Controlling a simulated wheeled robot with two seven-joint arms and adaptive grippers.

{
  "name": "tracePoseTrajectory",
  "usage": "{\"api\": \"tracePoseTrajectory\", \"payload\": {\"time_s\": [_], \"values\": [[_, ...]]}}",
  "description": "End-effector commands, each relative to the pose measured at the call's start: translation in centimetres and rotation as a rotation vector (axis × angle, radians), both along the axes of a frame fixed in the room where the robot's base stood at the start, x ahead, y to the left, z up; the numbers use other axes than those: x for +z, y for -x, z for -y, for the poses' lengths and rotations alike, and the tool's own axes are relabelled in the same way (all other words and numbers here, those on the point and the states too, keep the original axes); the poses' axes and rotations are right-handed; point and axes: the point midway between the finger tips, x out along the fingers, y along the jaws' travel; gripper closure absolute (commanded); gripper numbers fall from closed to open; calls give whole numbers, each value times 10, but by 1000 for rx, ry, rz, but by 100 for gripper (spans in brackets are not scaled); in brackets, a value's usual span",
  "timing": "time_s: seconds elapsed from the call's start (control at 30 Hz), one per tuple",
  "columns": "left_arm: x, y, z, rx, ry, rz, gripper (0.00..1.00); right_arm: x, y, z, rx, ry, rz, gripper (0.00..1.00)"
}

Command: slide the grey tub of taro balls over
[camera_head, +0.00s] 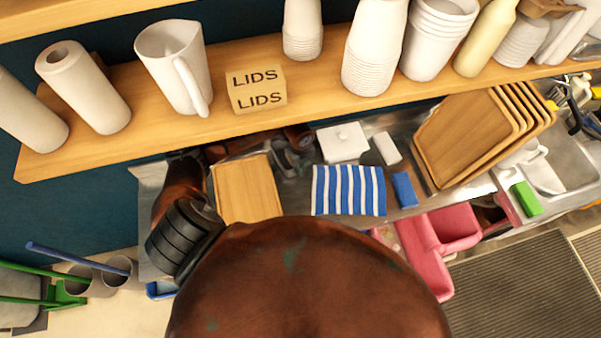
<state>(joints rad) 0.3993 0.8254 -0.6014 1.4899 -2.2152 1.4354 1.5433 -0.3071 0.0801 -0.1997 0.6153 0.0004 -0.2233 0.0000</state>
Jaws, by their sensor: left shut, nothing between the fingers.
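My left arm comes in from the left and bends along the back of the counter, under the shelf. My left gripper (287,158) is small and dark in this view, behind and right of a wooden board; it is shut with nothing in it. I cannot make out a grey tub of taro balls; the shelf and my own body hide much of the counter. A white lidded container (342,144) stands right of the left gripper, apart from it. My right gripper is not in view.
A wooden shelf (225,122) with cups, a jug and a LIDS box (256,89) overhangs the counter's back. A wooden board (247,188), a striped cloth (348,190), a blue block (404,189) and stacked wooden trays (462,139) crowd the counter. Pink bins (425,250) stand in front.

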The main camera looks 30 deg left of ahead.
Motion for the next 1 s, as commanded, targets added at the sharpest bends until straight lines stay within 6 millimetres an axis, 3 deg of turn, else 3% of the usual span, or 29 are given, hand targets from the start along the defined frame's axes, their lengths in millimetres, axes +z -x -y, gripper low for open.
{"api": "tracePoseTrajectory", "payload": {"time_s": [0.03,0.17,0.43,0.57,0.8,1.0], "values": [[3,-7,-12,11,-19,16,100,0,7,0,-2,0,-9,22],[4,-6,-8,11,-18,17,100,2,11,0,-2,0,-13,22],[6,12,38,0,-5,7,100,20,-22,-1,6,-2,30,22],[35,10,35,0,-8,13,100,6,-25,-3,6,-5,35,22],[81,11,39,-5,-5,8,100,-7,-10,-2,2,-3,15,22],[99,12,40,-3,-3,5,100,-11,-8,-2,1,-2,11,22]]}}
